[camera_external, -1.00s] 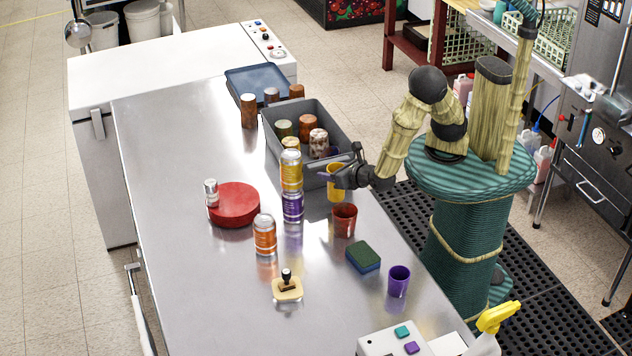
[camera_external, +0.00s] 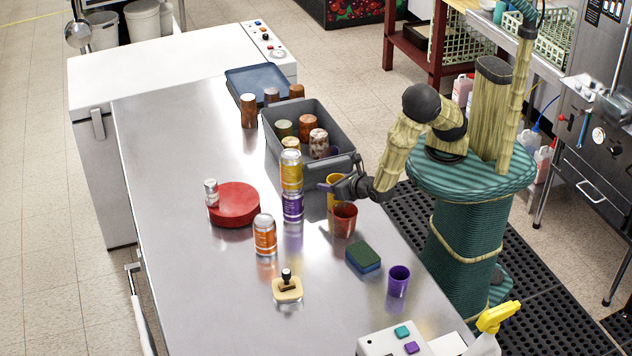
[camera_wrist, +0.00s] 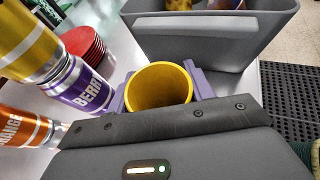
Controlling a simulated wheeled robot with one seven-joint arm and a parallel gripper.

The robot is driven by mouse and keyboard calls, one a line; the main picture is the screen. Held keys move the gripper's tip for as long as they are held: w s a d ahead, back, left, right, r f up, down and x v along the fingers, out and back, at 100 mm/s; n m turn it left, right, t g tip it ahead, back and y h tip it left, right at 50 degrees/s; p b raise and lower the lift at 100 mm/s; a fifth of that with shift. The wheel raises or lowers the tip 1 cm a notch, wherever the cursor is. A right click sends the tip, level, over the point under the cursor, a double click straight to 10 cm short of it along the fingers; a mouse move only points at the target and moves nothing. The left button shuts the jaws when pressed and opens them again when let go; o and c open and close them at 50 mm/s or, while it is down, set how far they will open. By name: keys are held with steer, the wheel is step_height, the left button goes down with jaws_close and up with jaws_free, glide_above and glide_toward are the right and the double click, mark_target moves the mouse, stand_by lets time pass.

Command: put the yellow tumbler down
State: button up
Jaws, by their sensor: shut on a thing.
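The yellow tumbler (camera_external: 332,189) is upright between the fingers of my gripper (camera_external: 334,187), which is shut on it. In the wrist view the tumbler (camera_wrist: 158,87) shows its open, empty mouth, with a purple finger of my gripper (camera_wrist: 160,92) on each side. It is low over the steel counter, just behind the red tumbler (camera_external: 345,220) and in front of the grey bin. I cannot tell whether its base touches the counter.
A yellow can (camera_external: 291,172) stands on a purple can (camera_external: 293,208) to the left. An orange can (camera_external: 265,235), a red plate stack (camera_external: 235,204), a sponge (camera_external: 363,257) and a purple tumbler (camera_external: 398,281) are also on the counter (camera_external: 190,270).

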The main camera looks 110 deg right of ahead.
steer(key=shift+f, duration=0.2)
steer(key=o, duration=1)
steer(key=shift+r, duration=0.2)
steer(key=shift+a+r, duration=0.1)
steer(key=shift+a, duration=0.1)
steer(key=v, duration=1.1)
steer(key=shift+s+a, duration=0.25)
